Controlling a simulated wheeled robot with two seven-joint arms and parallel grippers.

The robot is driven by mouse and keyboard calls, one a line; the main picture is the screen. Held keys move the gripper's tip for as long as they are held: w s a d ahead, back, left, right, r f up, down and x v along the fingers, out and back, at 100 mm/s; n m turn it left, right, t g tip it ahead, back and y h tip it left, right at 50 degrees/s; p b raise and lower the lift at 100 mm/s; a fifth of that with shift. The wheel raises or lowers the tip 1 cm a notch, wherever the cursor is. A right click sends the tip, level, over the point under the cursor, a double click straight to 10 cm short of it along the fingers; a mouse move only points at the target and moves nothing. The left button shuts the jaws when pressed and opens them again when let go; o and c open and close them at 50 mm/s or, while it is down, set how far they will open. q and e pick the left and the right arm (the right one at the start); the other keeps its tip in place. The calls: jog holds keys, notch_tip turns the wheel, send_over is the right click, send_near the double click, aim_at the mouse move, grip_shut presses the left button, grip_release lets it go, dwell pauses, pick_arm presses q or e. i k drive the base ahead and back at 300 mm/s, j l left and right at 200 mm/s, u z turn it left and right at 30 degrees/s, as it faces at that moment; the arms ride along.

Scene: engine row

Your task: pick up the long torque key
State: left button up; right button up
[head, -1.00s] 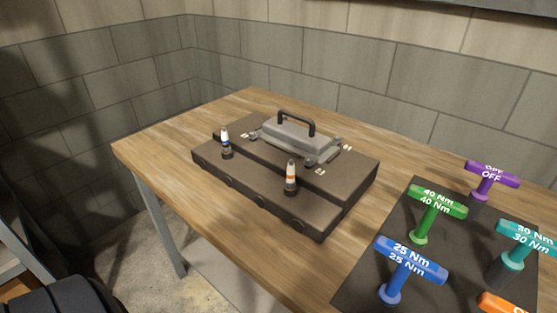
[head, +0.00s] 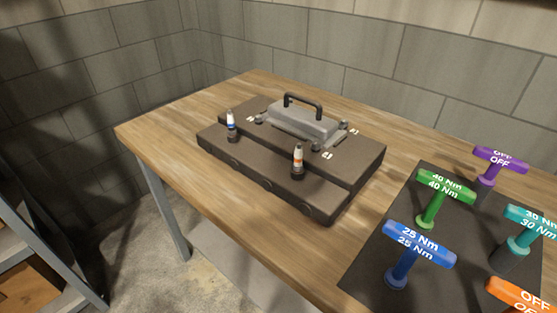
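Several T-handled torque keys stand upright on a dark mat (head: 375,262) at the right of the table. They are a blue key marked 25 Nm (head: 418,246), a green key marked 40 Nm (head: 443,188), a teal key marked 30 Nm (head: 525,224), a purple key marked OFF (head: 499,160) and an orange key (head: 515,294) cut off by the picture's lower right corner. I cannot tell which one is the long key; the shafts are partly hidden or cut off. Neither of my grippers is in view.
A dark engine block (head: 255,165) with a grey handled cover (head: 300,124) sits mid-table. Two capped posts stand on it, one blue-banded (head: 231,122) and one orange-banded (head: 298,158). The wooden table's (head: 160,131) left end is bare. A metal-framed shelf (head: 40,250) is at lower left.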

aim_at(514, 249)
jog(key=z, duration=1.6)
